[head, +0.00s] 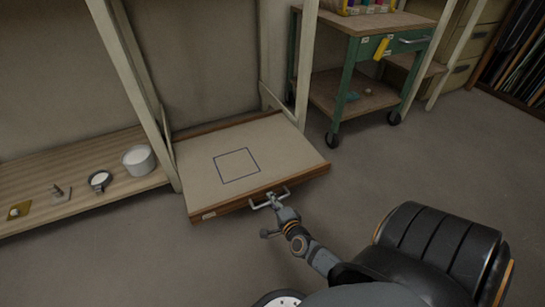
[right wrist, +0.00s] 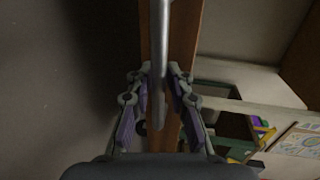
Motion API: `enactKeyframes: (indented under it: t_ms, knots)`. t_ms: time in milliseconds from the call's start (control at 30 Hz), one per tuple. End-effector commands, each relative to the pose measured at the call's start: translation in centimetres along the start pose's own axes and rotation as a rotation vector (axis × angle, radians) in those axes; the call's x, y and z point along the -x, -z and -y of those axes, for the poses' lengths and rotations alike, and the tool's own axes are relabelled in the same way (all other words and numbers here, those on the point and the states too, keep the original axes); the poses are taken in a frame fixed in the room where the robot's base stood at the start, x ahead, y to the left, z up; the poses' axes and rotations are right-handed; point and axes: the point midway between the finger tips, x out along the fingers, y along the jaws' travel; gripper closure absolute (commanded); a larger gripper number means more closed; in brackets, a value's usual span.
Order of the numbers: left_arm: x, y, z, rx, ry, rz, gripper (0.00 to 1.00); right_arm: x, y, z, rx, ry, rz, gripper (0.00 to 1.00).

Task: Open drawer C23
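A wide, shallow drawer (head: 195,175) with a tan surface and a dark blue square outline juts out from between two pale posts. Its wooden front has a silver bar handle (head: 257,205) and a small white label (head: 209,215), too small to read. My right gripper (head: 275,200) is at the handle. In the right wrist view the handle bar (right wrist: 158,60) runs between the two fingers of the right gripper (right wrist: 159,78), whose tips close in on it from both sides. The wooden front (right wrist: 182,40) lies behind the bar. My left gripper is not in view.
A low wooden shelf (head: 85,175) at left holds a white pot (head: 138,160) and small items. A green cart (head: 345,75) with a yellow tag stands behind right. Grey floor (head: 120,255) is clear in front.

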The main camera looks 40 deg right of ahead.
Motion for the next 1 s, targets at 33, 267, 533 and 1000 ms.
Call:
enactKeyframes:
  t_ms: [33,267,533,1000]
  knots:
    - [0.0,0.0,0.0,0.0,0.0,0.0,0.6,0.0,0.0,0.0,0.0,0.0,0.0,0.71]
    - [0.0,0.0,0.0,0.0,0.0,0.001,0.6,0.0,0.0,-0.1,0.001,-0.001,0.0,0.66]
    - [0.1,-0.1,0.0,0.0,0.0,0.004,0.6,2.3,0.0,-0.2,0.001,-0.005,0.001,0.66]
    - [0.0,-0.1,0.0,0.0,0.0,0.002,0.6,11.6,0.0,-0.1,0.0,-0.002,0.0,0.66]
